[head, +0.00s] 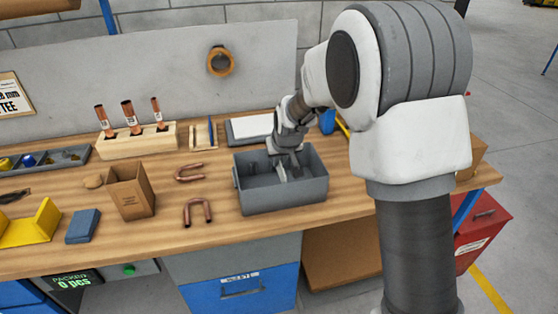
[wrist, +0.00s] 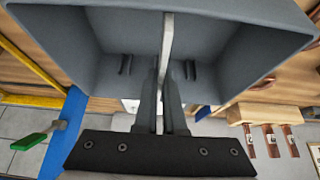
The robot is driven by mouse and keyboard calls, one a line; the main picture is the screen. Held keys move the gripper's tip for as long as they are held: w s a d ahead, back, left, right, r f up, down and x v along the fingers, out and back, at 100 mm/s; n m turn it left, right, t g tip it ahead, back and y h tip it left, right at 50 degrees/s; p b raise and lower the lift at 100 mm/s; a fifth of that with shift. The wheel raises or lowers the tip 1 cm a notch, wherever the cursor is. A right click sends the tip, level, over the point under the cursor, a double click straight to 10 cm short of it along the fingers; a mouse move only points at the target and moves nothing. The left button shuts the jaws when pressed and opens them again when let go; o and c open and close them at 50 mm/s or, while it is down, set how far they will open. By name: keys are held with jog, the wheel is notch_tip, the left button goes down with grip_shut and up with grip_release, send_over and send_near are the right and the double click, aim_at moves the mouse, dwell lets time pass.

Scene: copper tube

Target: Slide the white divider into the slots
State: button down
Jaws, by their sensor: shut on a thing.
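The white divider (wrist: 167,38) shows nearly edge-on in the wrist view, as a thin pale strip between my fingers. My gripper (wrist: 160,78) is shut on it. In the head view my gripper (head: 286,168) points down into the open grey bin (head: 285,202). The bin also fills much of the wrist view (wrist: 60,30). Two pairs of dark ribs show on one inner wall, a left pair (wrist: 126,65) and a right pair (wrist: 190,69). The divider lies between these pairs in the picture. My fingers hide the wall behind them; whether the divider touches the bin, I cannot tell.
Two copper bends (head: 189,172) (head: 197,211) and a cardboard box (head: 131,190) stand left of the bin. A wooden block with copper tubes (head: 137,140) is behind them. A grey tray with a white top (head: 250,128) lies behind the bin.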

jog(key=shift+f+b, duration=2.45)
jog(key=shift+f, duration=0.55)
jog(key=c, duration=0.9)
grip_release()
jog(key=shift+r, duration=0.1)
jog(key=p+v, duration=0.1)
jog(key=v, duration=1.6)
jog(key=shift+s+r, duration=0.1)
